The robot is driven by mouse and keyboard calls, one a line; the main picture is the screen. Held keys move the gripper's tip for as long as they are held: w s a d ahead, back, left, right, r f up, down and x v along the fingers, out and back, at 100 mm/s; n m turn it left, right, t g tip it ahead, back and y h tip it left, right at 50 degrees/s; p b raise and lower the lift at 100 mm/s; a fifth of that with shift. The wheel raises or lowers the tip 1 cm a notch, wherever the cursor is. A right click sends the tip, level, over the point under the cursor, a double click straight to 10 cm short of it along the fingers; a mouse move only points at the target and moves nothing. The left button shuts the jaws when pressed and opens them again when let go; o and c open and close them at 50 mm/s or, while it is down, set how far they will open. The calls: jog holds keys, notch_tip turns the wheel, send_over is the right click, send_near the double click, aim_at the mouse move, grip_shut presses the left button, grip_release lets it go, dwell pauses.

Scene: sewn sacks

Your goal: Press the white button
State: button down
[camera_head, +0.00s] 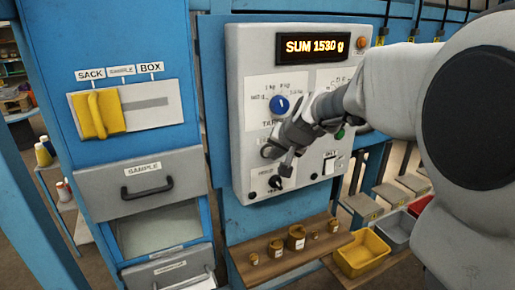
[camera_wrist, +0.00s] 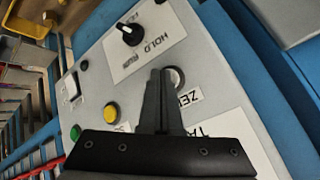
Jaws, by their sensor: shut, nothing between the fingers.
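The control panel (camera_head: 247,95) is a pale grey box with a lit display reading "SUM 1530 g". The white button (camera_wrist: 178,77) sits beside a label starting "ZE" in the wrist view. My fingers partly cover it there. In the head view a pale round button (camera_head: 266,151) shows just left of my gripper (camera_head: 286,168). My gripper is shut and empty, and in the wrist view its fingertips (camera_wrist: 160,72) overlap the button's edge. I cannot tell whether they touch it.
A black HOLD/RUN knob (camera_wrist: 130,34), a yellow button (camera_wrist: 110,112) and a green button (camera_wrist: 75,132) are nearby. A blue dial (camera_head: 280,105) is higher on the panel. Below, a wooden shelf (camera_head: 328,246) carries several brass weights. A cabinet with drawers (camera_head: 140,180) stands left.

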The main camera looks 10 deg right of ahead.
jog(key=shift+w+a, duration=0.1)
jog(key=shift+w, duration=0.15)
dwell(0.6)
jog(key=shift+s+d+b, duration=0.3)
jog(key=shift+s+b, duration=0.3)
jog(key=shift+s, duration=0.2)
jog(key=s+b, duration=0.1)
jog(key=s+d+b, duration=0.1)
jog(key=s, duration=0.1)
jog(key=s+b, duration=0.1)
jog(key=shift+s+d, duration=0.25)
jog(key=shift+s, duration=0.1)
jog(key=shift+s, duration=0.1)
